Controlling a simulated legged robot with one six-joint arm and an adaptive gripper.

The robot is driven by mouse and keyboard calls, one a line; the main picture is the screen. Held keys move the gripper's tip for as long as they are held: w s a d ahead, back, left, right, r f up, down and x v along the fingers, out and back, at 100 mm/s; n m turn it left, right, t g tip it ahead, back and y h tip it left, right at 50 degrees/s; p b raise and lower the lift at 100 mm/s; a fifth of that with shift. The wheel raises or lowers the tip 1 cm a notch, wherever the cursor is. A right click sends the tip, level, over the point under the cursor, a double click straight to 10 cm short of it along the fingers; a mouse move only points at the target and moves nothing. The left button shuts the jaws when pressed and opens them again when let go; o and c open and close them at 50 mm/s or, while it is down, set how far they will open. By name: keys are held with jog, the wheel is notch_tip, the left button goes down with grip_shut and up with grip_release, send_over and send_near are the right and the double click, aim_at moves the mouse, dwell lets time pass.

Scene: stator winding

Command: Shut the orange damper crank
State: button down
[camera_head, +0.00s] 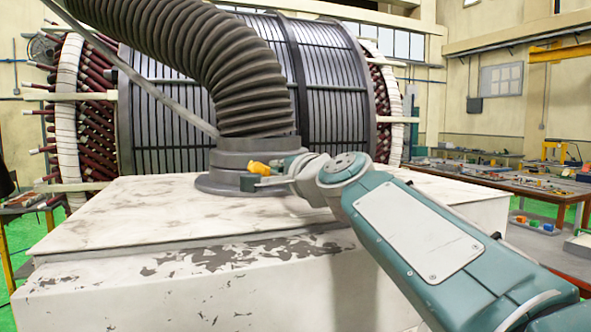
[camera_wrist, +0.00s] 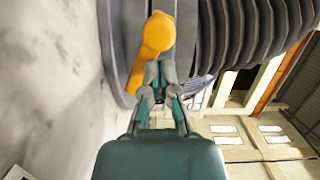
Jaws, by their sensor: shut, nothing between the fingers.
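The orange damper crank (camera_head: 259,168) sits on the side of the grey duct collar (camera_head: 232,152), at the base of the ribbed hose. In the wrist view the crank (camera_wrist: 157,33) shows a round knob at the top and an arm running down to the left. My gripper (camera_wrist: 160,75) is shut and empty, with its fingertips just below the knob in that view. The tips look close to the crank; I cannot tell whether they touch it. In the head view my gripper (camera_head: 262,182) reaches in from the right, beside the collar, and partly hides the crank's lower part.
The ribbed grey hose (camera_head: 205,55) rises from the collar and bends to the upper left. The collar stands on a white, worn cabinet top (camera_head: 120,205). A large stator (camera_head: 330,70) stands behind. Workbenches (camera_head: 500,178) with small parts are at the right.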

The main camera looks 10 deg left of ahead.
jog(key=shift+s+a, duration=0.15)
jog(key=shift+f+n, duration=0.25)
jog(key=shift+n, duration=0.35)
jog(key=shift+s+a+f+n, duration=0.2)
jog(key=shift+a+f+n, duration=0.3)
jog(key=shift+n, duration=0.5)
jog(key=shift+s+a+f, duration=0.1)
jog(key=shift+f, duration=0.1)
jog(key=shift+h, duration=0.4)
jog(key=shift+d+r, duration=0.1)
jog(key=shift+d, duration=0.2)
